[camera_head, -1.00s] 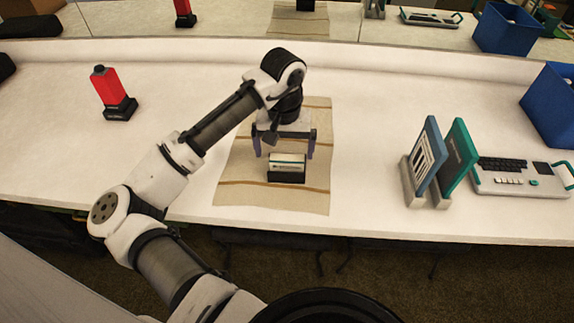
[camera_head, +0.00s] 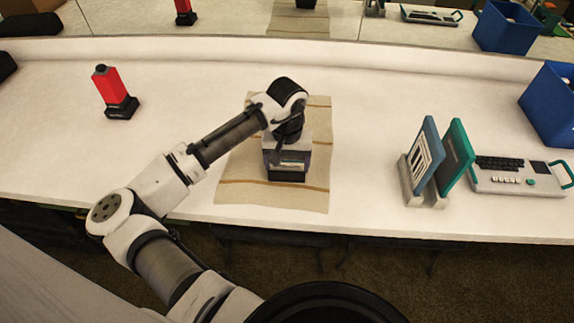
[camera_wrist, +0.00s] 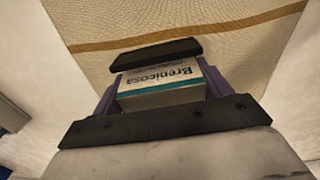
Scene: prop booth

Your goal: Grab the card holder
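The card holder (camera_head: 286,176) is a small black stand with a stack of white and teal cards in it. It sits on the beige cloth in the middle of the table. My gripper (camera_head: 287,165) is down over it from above, with one purple finger on each side. In the wrist view, the cards (camera_wrist: 160,90), printed "Brenicosa", and the black holder edge (camera_wrist: 155,53) lie between the fingers (camera_wrist: 158,92). The fingers look closed against its sides. The holder still appears to rest on the cloth.
A red bottle-like prop (camera_head: 114,90) on a black base stands at the left. Two upright panels in a stand (camera_head: 425,195), a keyboard device (camera_head: 518,177) and a blue bin (camera_head: 552,105) are at the right. The table beside the cloth (camera_head: 240,192) is clear.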

